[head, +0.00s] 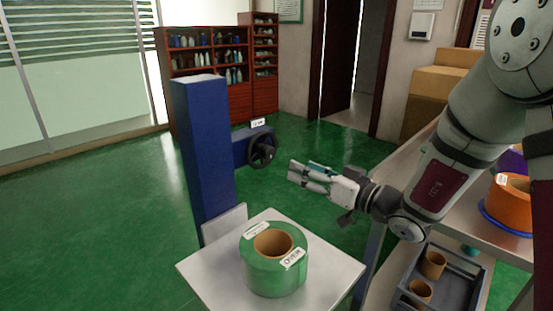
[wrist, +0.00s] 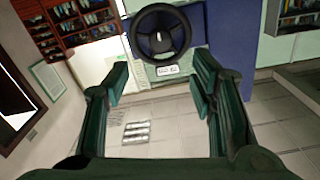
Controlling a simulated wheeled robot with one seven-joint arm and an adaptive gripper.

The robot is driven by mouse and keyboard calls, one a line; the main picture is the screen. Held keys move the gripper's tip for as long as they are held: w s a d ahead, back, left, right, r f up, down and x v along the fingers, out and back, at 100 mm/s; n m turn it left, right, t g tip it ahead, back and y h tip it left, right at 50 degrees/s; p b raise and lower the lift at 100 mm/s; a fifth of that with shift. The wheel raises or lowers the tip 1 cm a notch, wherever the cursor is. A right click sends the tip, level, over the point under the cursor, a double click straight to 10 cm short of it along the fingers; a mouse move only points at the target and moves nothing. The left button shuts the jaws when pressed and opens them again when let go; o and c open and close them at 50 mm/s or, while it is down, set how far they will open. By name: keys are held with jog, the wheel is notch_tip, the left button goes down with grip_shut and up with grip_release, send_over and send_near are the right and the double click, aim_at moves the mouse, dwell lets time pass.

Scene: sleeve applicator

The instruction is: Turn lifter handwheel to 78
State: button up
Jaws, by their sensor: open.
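The lifter handwheel (head: 262,150) is a black spoked wheel on a blue arm of the blue lifter column (head: 205,150). In the wrist view the handwheel (wrist: 160,34) is at the top, facing the camera, with a white mark near its hub. A small label below it is too small to read. My gripper (head: 295,174) is open and empty, to the right of the handwheel and pointing at it, apart from it. In the wrist view the fingers (wrist: 160,80) are spread, with the wheel beyond their tips.
A green roll (head: 273,275) with labels sits on the white lifter platform (head: 330,278). A bench on the right holds an orange roll (head: 508,203); a grey tray (head: 463,290) with brown cores is below. A shelf of bottles (head: 208,55) stands behind. Green floor behind the wheel is clear.

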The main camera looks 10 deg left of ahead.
aim_at(271, 154)
jog(key=x, duration=1)
jog(key=shift+w+a, duration=0.15)
jog(key=shift+a, duration=0.05)
jog(key=shift+c, duration=0.6)
jog(key=shift+b, duration=0.3)
jog(key=c, duration=1)
